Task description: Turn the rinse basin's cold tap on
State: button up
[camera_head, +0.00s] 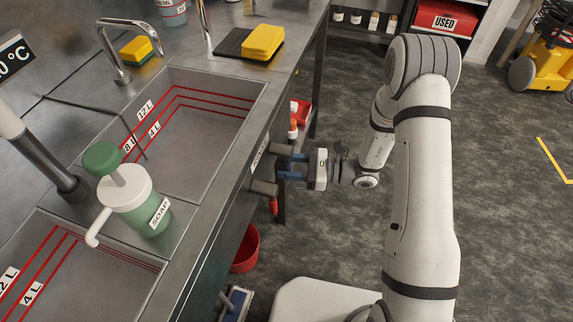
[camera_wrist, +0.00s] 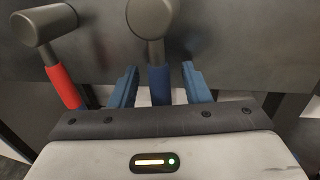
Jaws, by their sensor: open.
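The cold tap is a grey lever with a blue grip (camera_wrist: 159,84), hanging down from a round hub on the bench front. My gripper (camera_wrist: 160,82) is open, its blue fingers on either side of the blue grip. Whether they touch it I cannot tell. In the head view my gripper (camera_head: 291,166) is at the bench front, beside the farther hub (camera_head: 281,150), and hides most of that lever. A matching lever with a red grip (camera_wrist: 63,86) hangs to the left; its hub (camera_head: 264,187) is the nearer one. The far sink basin (camera_head: 200,125) is above these levers.
A soap bottle (camera_head: 150,211) stands between the two basins, with the nearer basin (camera_head: 95,285) at lower left. A red bucket (camera_head: 247,248) stands below.

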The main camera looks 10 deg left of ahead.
grip_shut()
dwell(0.3)
